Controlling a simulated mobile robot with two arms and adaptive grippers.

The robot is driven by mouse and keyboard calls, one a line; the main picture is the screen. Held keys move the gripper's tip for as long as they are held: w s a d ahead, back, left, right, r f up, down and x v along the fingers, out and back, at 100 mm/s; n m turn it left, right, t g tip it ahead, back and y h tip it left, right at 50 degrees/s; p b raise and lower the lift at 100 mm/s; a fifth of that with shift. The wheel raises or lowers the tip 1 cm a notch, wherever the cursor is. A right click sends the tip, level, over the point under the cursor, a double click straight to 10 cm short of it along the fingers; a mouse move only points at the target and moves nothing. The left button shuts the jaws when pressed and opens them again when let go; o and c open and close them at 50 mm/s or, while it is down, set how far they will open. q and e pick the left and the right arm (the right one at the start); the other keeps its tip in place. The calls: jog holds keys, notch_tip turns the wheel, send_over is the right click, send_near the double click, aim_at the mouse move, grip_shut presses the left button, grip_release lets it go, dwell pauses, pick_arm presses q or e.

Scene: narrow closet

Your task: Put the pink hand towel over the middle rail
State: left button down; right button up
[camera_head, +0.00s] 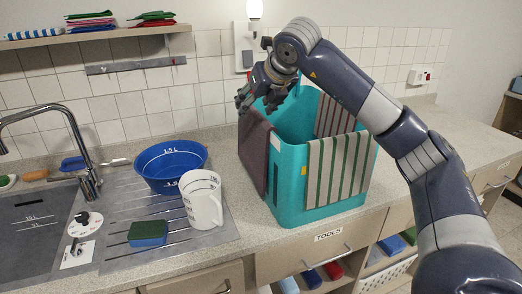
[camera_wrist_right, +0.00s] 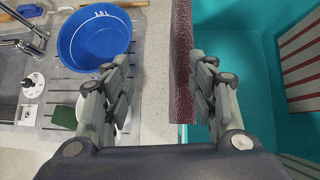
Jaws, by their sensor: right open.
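A dark, dull pink towel (camera_head: 257,150) hangs over the left wall of a teal bin (camera_head: 290,205). It is the nearest match to the pink hand towel. In the wrist view the towel (camera_wrist_right: 183,60) shows as a narrow strip along the bin edge. My right gripper (camera_head: 262,92) is above that edge, pointing down. In the wrist view my right gripper (camera_wrist_right: 161,65) is open, with the towel strip between its fingers, close to the right one. I cannot tell whether it touches. I cannot make out which thing is the middle rail. My left gripper is not in view.
Two striped towels, green-striped (camera_head: 338,172) and red-striped (camera_head: 335,116), hang on the bin. A blue bowl (camera_head: 170,163), white jug (camera_head: 203,203) and sponge (camera_head: 148,233) stand left of it. A shelf (camera_head: 105,34) holds folded cloths. Counter at right is clear.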

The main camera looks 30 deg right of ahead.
aim_at(259, 115)
jog(key=shift+w+d+f+h+b, duration=0.1)
jog(key=shift+d+f+h+b, duration=0.1)
jog(key=shift+d+f, duration=0.25)
jog(key=shift+d+f+h+b, duration=0.15)
jog(key=shift+d+f, duration=0.1)
jog(key=shift+d, duration=0.3)
jog(key=shift+w+d+f+m, duration=0.1)
jog(key=shift+w+d+m, duration=0.05)
jog(key=shift+d+m, duration=0.3)
jog(key=shift+w+f, duration=0.2)
jog(key=shift+w, duration=0.05)
jog(key=x, duration=0.3)
jog(key=shift+w+d+f+p, duration=0.15)
jog(key=shift+w+f+p, duration=0.05)
jog(key=shift+p, duration=0.2)
jog(key=x, duration=0.1)
jog(key=p+x, duration=0.1)
jog(key=x, duration=0.1)
jog(key=p+x, duration=0.1)
jog(key=x, duration=0.1)
jog(key=shift+w+d+r, duration=0.15)
jog(key=shift+w+d, duration=0.1)
jog(key=shift+w, duration=0.35)
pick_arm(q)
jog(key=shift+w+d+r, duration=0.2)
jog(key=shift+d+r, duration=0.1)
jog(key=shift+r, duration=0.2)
